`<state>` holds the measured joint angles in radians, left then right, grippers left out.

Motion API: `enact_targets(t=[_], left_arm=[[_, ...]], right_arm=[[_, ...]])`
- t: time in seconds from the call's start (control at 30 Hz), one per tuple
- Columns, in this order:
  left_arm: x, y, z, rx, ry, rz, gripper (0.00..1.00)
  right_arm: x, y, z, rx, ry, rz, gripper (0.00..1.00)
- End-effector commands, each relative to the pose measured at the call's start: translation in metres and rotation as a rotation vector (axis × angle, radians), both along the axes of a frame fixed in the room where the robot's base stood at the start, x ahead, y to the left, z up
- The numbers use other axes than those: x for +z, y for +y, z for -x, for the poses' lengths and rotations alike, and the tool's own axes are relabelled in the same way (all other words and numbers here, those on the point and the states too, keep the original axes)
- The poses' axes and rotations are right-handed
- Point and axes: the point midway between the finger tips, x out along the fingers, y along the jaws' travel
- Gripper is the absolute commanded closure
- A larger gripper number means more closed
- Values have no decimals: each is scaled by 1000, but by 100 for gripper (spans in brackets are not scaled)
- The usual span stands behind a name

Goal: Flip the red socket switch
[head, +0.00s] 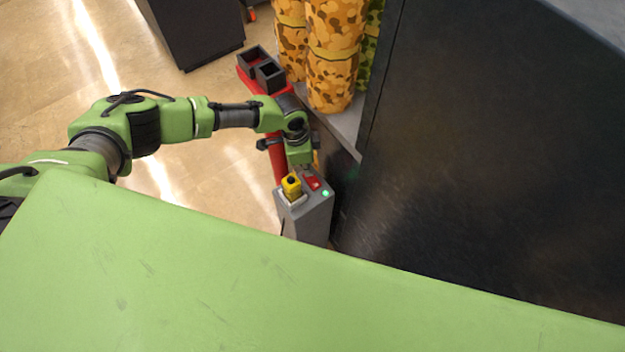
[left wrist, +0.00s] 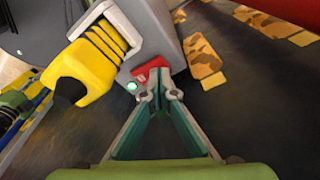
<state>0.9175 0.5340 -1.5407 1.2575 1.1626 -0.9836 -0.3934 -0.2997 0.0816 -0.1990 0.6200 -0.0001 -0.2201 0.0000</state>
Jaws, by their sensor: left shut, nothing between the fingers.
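The red socket switch (head: 312,183) sits on top of a grey socket box (head: 309,216), beside a lit green lamp (head: 326,193). In the left wrist view the red switch (left wrist: 151,70) shows just beyond my fingertips, partly hidden by them, with the green lamp (left wrist: 132,86) to its left. A yellow plug (head: 291,185) stands in the box; it is large at left in the wrist view (left wrist: 90,62). My left gripper (head: 304,167) is shut and empty, its tips at or very near the switch; I cannot tell whether they touch. My right gripper is not in view.
A red pump-like unit with black open boxes (head: 268,74) stands behind the arm. Camouflage-patterned cylinders (head: 335,45) stand at the back. A large dark panel (head: 480,150) closes off the right side. Open floor (head: 50,60) lies to the left.

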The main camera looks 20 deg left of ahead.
Motion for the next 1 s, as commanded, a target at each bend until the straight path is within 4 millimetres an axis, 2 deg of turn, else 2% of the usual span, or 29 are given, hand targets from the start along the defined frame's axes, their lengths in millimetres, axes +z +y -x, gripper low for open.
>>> enact_targets(t=[1.0], left_arm=[[-13,0,0,0,1,0,100]], right_arm=[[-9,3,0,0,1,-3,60]])
